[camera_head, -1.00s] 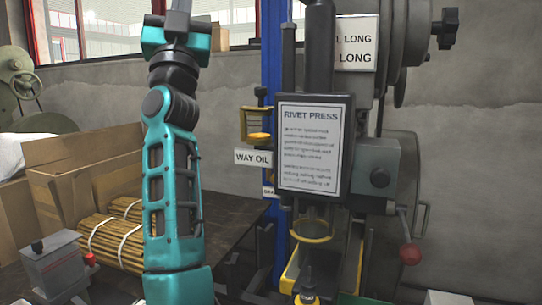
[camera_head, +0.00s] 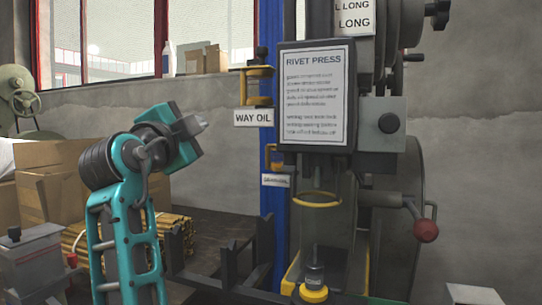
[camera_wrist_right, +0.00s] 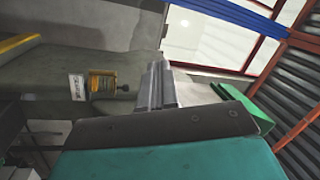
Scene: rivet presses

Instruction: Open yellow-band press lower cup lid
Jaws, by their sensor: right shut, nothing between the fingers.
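Two oil cups hang on the blue post left of the rivet press (camera_head: 316,95). The upper cup (camera_head: 258,72) is yellow with a black knob on top, above a WAY OIL label. The lower cup (camera_head: 277,158) is smaller in view, with a yellowish body above a small label (camera_head: 276,181); whether its lid is shut is too small to tell.
The blue post (camera_head: 271,130) stands behind the cups. A yellow band (camera_head: 317,199) rings the press below its sign. A red-knobbed lever (camera_head: 426,230) juts out at right. Cardboard boxes (camera_head: 60,205) and bundled rods (camera_head: 172,232) lie left, behind my arm.

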